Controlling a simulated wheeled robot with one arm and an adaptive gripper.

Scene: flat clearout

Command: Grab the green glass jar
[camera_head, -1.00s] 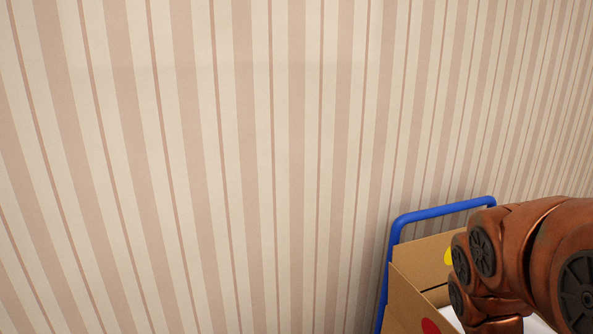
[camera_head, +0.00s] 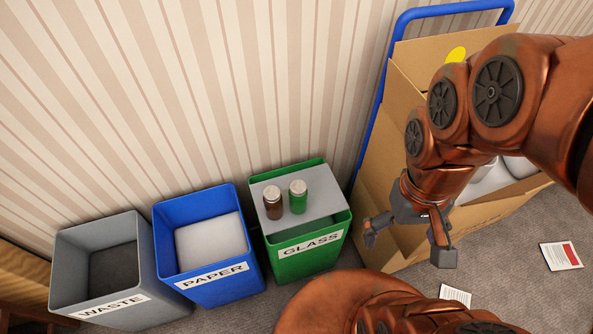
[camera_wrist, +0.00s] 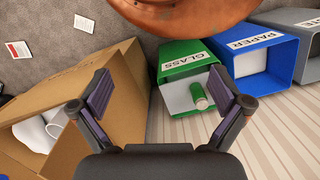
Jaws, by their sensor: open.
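The green glass jar (camera_head: 298,196) has a pale lid and stands upright on a grey board across the green GLASS bin (camera_head: 310,262). A brown jar (camera_head: 272,202) with a pale lid stands just left of it. In the wrist view the green jar (camera_wrist: 200,96) shows ahead, near the right finger; the brown jar cannot be made out there. My gripper (camera_head: 408,245) is open and empty. It hangs in front of the cardboard box, right of the GLASS bin and apart from both jars. Its two fingers also show wide apart in the wrist view (camera_wrist: 165,98).
A blue PAPER bin (camera_head: 208,274) and grey WASTE bin (camera_head: 112,306) stand left of the GLASS bin. A large cardboard box (camera_head: 375,190) with white items inside sits on a blue-handled cart (camera_head: 385,60) at right. Papers (camera_head: 561,256) lie on the carpet. A striped wall is behind.

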